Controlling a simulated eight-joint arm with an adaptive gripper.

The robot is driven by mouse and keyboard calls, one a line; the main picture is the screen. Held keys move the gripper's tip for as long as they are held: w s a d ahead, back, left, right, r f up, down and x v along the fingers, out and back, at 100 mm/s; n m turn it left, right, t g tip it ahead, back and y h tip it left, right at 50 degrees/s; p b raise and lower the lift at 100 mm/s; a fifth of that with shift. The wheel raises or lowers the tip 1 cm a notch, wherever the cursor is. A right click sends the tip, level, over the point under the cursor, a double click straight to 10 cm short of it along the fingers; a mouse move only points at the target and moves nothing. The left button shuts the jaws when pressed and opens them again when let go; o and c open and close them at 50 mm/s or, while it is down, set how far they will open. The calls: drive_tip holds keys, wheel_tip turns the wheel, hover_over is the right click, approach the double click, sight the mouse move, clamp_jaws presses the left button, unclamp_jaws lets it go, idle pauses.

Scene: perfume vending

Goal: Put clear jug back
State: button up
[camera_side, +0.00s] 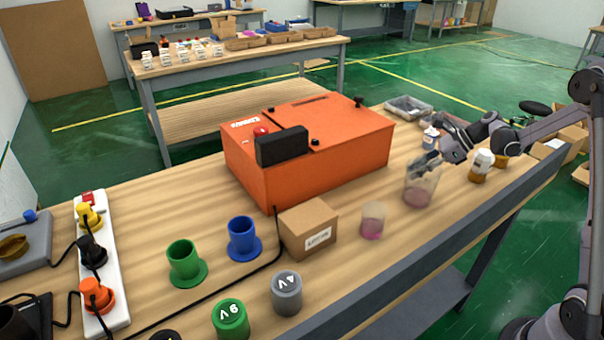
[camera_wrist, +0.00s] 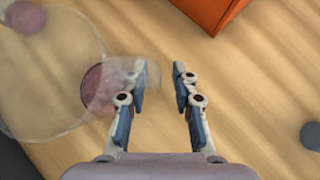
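The clear jug (camera_side: 421,188) stands upright on the wooden table, right of the orange machine, with a little pink liquid in the bottom. In the wrist view the jug (camera_wrist: 45,95) fills the left side, and its clear handle (camera_wrist: 135,70) points right, toward my fingers. My gripper (camera_side: 432,158) is at the jug's upper right side. In the wrist view my gripper (camera_wrist: 160,82) is open, with a wide gap between the fingers. The handle's end overlaps the left fingertip and reaches into the gap; I cannot tell whether they touch.
A small clear cup (camera_side: 373,221) with pink liquid stands left of the jug. A cardboard box (camera_side: 308,228) and the orange machine (camera_side: 310,150) are farther left. A white-topped bottle (camera_side: 481,165) stands to the right, and a grey tray (camera_side: 408,107) lies behind.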

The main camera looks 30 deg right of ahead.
drive_tip(key=shift+r, duration=0.25)
drive_tip(key=v, duration=1.1)
drive_tip(key=s+a+r+n+g+h, duration=0.1)
drive_tip(key=s+a+r+n+h, duration=0.1)
drive_tip(key=a+n, duration=0.5)
drive_tip(key=s+a+r+n+g+h, duration=0.15)
drive_tip(key=a+n, duration=0.35)
drive_tip(key=a, duration=0.5)
drive_tip(key=s+a+f+n+t+h, duration=0.1)
drive_tip(key=s+a+n+t+h, duration=0.2)
drive_tip(key=s+a+n, duration=0.6)
drive_tip(key=a+n, duration=0.1)
drive_tip(key=n, duration=0.5)
drive_tip(key=shift+a+f, duration=0.35)
drive_tip(key=shift+f, duration=0.05)
